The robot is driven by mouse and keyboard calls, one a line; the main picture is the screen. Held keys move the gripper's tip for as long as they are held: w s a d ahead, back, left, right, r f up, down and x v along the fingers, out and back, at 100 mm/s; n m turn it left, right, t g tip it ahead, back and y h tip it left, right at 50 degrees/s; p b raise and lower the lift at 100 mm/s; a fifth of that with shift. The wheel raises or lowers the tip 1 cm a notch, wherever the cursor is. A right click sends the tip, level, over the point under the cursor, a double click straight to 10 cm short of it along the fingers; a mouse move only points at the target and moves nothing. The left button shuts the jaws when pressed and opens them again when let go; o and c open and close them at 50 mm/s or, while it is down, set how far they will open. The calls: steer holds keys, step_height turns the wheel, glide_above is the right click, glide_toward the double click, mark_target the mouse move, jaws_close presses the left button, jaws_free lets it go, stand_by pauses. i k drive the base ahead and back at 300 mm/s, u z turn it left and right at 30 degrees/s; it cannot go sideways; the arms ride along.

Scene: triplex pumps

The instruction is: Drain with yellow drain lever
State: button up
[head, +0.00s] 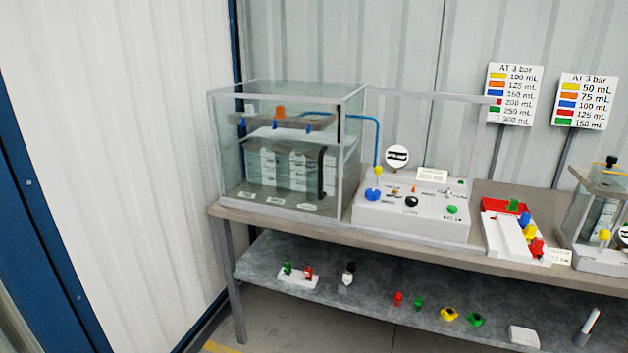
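A glass tank (215,150) stands on the left of the bench, with white blocks and an orange piece inside. Beside it is a white control panel (440,232) with a blue knob (373,195), a black knob (411,202), a green knob (452,209) and a round gauge (397,156). A small yellow knob (378,171) stands upright at the panel's back left, near a blue tube. Another yellow knob (604,235) is on a second unit at the right edge. I cannot tell which of them is the drain lever. My gripper is not in view.
The bench (480,258) also bears a red and white tray (490,228) with coloured pieces. The lower shelf (370,288) holds several small coloured parts. Two signs (513,95) (582,102) stand behind. A blue post and pale wall are at the left.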

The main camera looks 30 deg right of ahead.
mark_target(378, 170)
steer(key=z, duration=0.65)
steer(key=k, duration=0.5)
steer(key=z, duration=0.55)
steer(key=i, duration=0.5)
steer(key=z, duration=0.1)
